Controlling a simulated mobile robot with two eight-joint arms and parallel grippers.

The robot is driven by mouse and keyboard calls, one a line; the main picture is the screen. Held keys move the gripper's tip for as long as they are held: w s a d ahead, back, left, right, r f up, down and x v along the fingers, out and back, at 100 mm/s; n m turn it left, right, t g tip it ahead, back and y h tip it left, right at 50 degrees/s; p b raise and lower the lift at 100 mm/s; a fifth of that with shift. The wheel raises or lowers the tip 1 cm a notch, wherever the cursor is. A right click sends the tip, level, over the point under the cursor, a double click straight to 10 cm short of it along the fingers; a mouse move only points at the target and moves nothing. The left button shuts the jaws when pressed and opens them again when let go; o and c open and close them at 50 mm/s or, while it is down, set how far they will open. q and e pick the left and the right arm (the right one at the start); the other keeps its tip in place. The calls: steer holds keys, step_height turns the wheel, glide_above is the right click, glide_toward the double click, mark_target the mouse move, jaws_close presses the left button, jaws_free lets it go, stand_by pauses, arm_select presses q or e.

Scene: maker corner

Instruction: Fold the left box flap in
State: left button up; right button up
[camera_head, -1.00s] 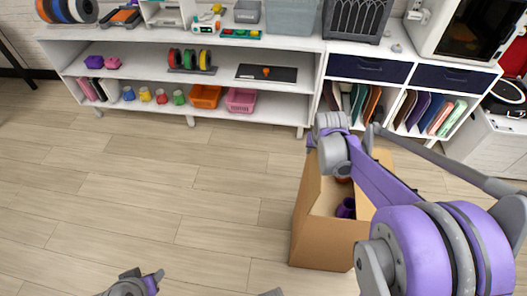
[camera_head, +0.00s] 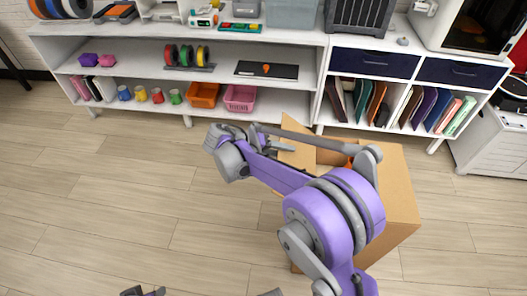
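The open cardboard box (camera_head: 398,190) stands on the floor right of centre, largely hidden behind my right arm. Its left flap (camera_head: 296,155) shows as a tan panel sticking up on the box's left side, partly covered by the arm. A bit of something orange shows inside the box. My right gripper (camera_head: 283,146) is at the left flap, its dark grey fingers pointing right from the wrist. Whether it touches the flap, and how far the fingers are apart, I cannot tell. My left gripper (camera_head: 143,291) shows only partly at the bottom edge, far from the box.
A white shelf unit (camera_head: 140,75) with spools, cups and baskets runs along the wall behind the box. Books (camera_head: 440,110) stand in its right part. A white cabinet (camera_head: 495,145) stands at the right. The wooden floor (camera_head: 110,195) left of the box is clear.

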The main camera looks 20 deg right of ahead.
arm_select(q)
steer(key=shift+r+p, duration=0.5)
steer(key=shift+r, duration=0.4)
arm_select(e)
steer(key=v, duration=0.7)
steer(key=shift+a+r, duration=0.15)
steer(key=shift+r, duration=0.4)
steer(key=shift+s, duration=0.1)
steer(key=shift+c, duration=0.2)
